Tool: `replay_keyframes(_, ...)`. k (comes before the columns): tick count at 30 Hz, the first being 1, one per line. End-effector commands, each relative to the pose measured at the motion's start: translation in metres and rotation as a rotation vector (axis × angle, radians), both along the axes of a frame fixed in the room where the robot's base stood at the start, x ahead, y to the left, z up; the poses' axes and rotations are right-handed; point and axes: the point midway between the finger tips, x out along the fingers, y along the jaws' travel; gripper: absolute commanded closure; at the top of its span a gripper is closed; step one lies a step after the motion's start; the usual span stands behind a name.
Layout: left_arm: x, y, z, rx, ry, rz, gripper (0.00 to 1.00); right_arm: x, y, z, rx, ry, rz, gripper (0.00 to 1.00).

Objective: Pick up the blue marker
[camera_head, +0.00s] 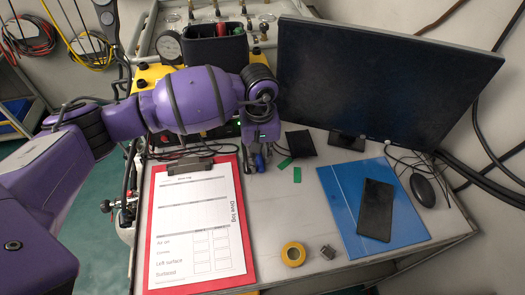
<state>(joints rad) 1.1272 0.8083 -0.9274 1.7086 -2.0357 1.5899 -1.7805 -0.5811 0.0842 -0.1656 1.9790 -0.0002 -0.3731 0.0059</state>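The blue marker (259,162) shows only as a small blue patch at the tips of my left gripper (257,165), just right of the clipboard's top edge. My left arm comes in from the left and the gripper points down at the desk, its fingers on either side of the blue patch. Most of the marker is hidden by the gripper. I cannot tell whether the fingers touch it or are closed on it. My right gripper is not in view.
A red clipboard (248,262) with a dive log lies left. Green pieces (297,175) and a black pad (300,143) lie right of the gripper. A monitor (385,85), blue folder (345,215), phone (375,210), mouse (422,190) and yellow tape roll (293,254) surround clear desk.

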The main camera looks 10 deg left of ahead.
Motion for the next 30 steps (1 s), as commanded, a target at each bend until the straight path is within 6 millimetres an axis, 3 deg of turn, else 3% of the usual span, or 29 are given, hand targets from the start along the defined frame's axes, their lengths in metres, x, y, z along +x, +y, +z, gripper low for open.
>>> replay_keyframes(1,0.000,0.000,0.000,0.000,0.000,0.000,0.80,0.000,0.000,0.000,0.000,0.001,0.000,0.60)
replay_keyframes(6,0.000,0.000,0.000,0.000,0.000,0.000,0.98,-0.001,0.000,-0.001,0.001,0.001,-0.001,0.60)
replay_keyframes(20,0.001,0.000,0.006,-0.001,-0.001,-0.001,0.99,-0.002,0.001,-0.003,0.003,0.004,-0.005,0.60)
replay_keyframes(26,0.001,0.000,0.028,0.000,-0.002,-0.001,0.99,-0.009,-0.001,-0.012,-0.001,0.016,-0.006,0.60)
replay_keyframes(30,-0.018,0.009,0.055,0.001,-0.004,-0.003,0.99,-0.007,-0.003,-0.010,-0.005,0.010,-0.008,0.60)
